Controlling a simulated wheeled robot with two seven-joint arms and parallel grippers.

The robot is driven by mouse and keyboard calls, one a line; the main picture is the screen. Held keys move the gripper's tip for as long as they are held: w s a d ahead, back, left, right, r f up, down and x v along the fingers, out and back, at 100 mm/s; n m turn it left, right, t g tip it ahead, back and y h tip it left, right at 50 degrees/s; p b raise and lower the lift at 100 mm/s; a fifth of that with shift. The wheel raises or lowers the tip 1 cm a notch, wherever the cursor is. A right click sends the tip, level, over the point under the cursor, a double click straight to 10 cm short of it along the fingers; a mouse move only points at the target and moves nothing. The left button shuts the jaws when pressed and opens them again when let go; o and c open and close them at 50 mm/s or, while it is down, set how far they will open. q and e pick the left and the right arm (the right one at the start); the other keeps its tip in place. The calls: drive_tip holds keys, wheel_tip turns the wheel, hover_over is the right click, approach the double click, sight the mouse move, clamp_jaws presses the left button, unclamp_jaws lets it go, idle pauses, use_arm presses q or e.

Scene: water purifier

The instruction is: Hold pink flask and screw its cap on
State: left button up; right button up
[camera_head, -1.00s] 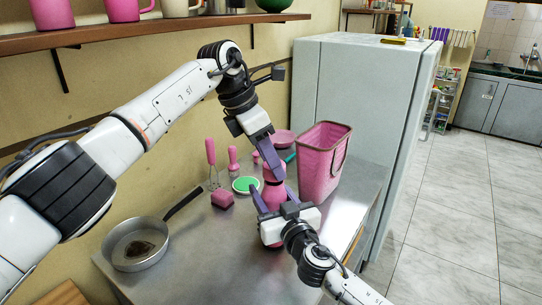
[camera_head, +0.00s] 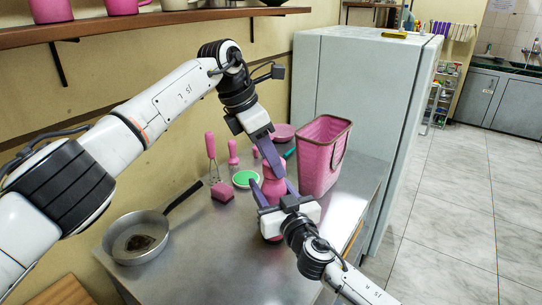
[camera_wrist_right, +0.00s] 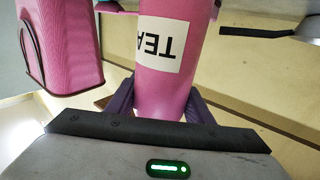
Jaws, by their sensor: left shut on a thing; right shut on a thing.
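The pink flask (camera_head: 273,190) stands upright on the metal table in the head view. In the right wrist view the flask (camera_wrist_right: 165,90) fills the middle and bears a white label reading TEA, upside down there. My right gripper (camera_head: 270,198) is shut around the flask's body, with its purple fingers on both sides. My left gripper (camera_head: 268,160) reaches down from above and its purple fingers are shut at the top of the flask. The cap is mostly hidden between those fingers, so its seating on the neck cannot be told.
A pink basket (camera_head: 322,160) stands close on the right, beside the grey fridge (camera_head: 360,95). A wall shelf (camera_head: 130,30) is above.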

use_arm(q)
drive_tip(key=shift+f, duration=0.1)
drive_tip(key=o, duration=1)
use_arm(e)
clamp_jaws()
use_arm(q)
drive_tip(key=shift+r, duration=2.3)
drive_tip(key=o, duration=0.6)
drive_tip(key=shift+c, duration=0.2)
